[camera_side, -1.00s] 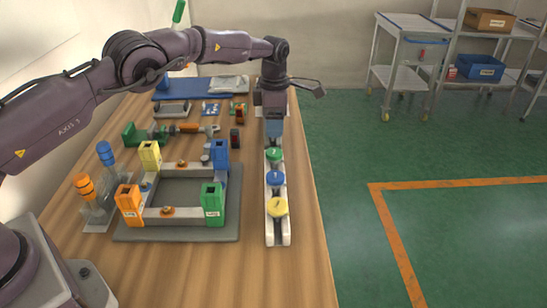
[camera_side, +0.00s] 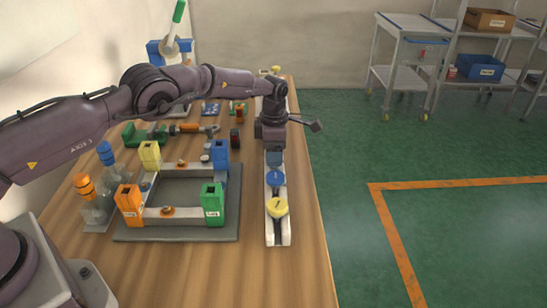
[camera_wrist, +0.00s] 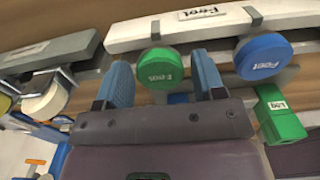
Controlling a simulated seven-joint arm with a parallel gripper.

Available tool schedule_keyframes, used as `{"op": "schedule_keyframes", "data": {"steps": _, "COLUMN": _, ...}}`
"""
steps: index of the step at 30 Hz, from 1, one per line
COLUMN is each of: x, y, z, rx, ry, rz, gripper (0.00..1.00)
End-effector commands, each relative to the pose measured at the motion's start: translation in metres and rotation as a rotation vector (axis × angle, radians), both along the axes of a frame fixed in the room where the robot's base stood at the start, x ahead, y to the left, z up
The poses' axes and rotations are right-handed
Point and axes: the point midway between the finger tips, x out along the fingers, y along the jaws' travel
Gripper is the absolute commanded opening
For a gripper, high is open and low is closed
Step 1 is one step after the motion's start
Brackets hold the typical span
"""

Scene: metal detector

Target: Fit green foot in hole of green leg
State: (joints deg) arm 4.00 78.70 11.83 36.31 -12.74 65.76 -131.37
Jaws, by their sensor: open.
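The green foot (camera_wrist: 160,67), a round cap labelled "Foot", sits at the white rack between my gripper's two blue fingers in the wrist view. My gripper (camera_wrist: 162,84) is open, with a finger on either side of the foot; I cannot tell whether they touch it. In the side view my gripper (camera_side: 274,157) points down at the rack's far part and hides the green foot. The green leg (camera_side: 212,204) stands upright at the near right corner of the grey frame. It also shows in the wrist view (camera_wrist: 281,114); its hole is not clear.
A blue foot (camera_side: 275,178) and a yellow foot (camera_side: 277,207) sit nearer on the white rack (camera_side: 277,236). Yellow (camera_side: 150,156), blue (camera_side: 220,155) and orange (camera_side: 130,205) legs stand at the frame's other corners. The near table is clear.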

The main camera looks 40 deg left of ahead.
Motion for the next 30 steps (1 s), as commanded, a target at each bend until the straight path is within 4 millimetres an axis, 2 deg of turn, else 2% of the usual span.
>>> {"op": "schedule_keyframes", "data": {"steps": 4, "x": 0.000, "y": 0.000, "z": 0.000, "rx": 0.000, "ry": 0.000, "rz": 0.000, "gripper": 0.60}}
{"op": "schedule_keyframes", "data": {"steps": 8, "x": 0.000, "y": 0.000, "z": 0.000, "rx": 0.000, "ry": 0.000, "rz": 0.000, "gripper": 0.31}}
{"op": "schedule_keyframes", "data": {"steps": 9, "x": 0.000, "y": 0.000, "z": 0.000, "rx": 0.000, "ry": 0.000, "rz": 0.000, "gripper": 0.28}}
{"op": "schedule_keyframes", "data": {"steps": 17, "x": 0.000, "y": 0.000, "z": 0.005, "rx": 0.000, "ry": -0.001, "rz": 0.000, "gripper": 0.28}}
{"op": "schedule_keyframes", "data": {"steps": 30, "x": 0.000, "y": 0.000, "z": 0.031, "rx": 0.001, "ry": -0.002, "rz": -0.001, "gripper": 0.28}}
